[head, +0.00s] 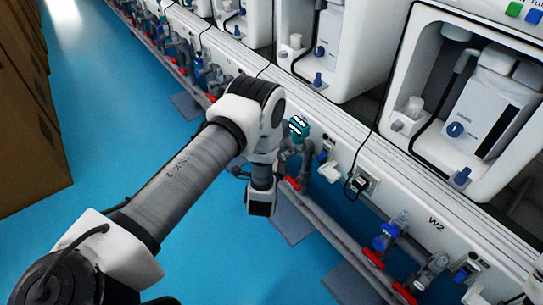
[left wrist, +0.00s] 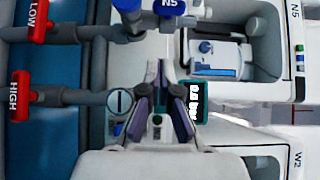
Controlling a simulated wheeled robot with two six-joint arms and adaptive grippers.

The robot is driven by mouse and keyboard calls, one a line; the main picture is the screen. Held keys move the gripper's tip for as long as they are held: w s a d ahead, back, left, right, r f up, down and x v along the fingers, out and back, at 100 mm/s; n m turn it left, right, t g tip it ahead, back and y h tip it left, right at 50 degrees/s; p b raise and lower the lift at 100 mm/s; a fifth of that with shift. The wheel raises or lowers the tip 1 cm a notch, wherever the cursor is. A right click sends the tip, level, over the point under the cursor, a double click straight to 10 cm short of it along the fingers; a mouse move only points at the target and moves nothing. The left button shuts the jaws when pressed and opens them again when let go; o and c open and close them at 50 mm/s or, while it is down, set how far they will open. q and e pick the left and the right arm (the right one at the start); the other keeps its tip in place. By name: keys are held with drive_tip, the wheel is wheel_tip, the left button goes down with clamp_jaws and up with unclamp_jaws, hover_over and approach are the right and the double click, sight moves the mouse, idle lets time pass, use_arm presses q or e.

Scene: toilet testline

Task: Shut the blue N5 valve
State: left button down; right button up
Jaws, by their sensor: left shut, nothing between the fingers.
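A visible gap separates the fingertips from the handle. In the head view my left arm reaches over the pipe rail, and its fingers cannot be made out. I cannot pick out the N5 handle there. My right gripper is in neither view.
Red LOW (left wrist: 38,20) and HIGH (left wrist: 20,92) handles sit on pipes left of my fingers. Another blue valve (head: 386,236) is near the W2 label. Open blue floor (head: 105,130) lies left of the rail.

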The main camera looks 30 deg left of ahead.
use_arm(q)
drive_tip(key=w+a+b, duration=0.2)
drive_tip(key=w+a, duration=0.3)
drive_tip(key=shift+w+a, duration=0.3)
drive_tip(key=shift+w, duration=0.1)
drive_tip(key=shift+f, duration=0.1)
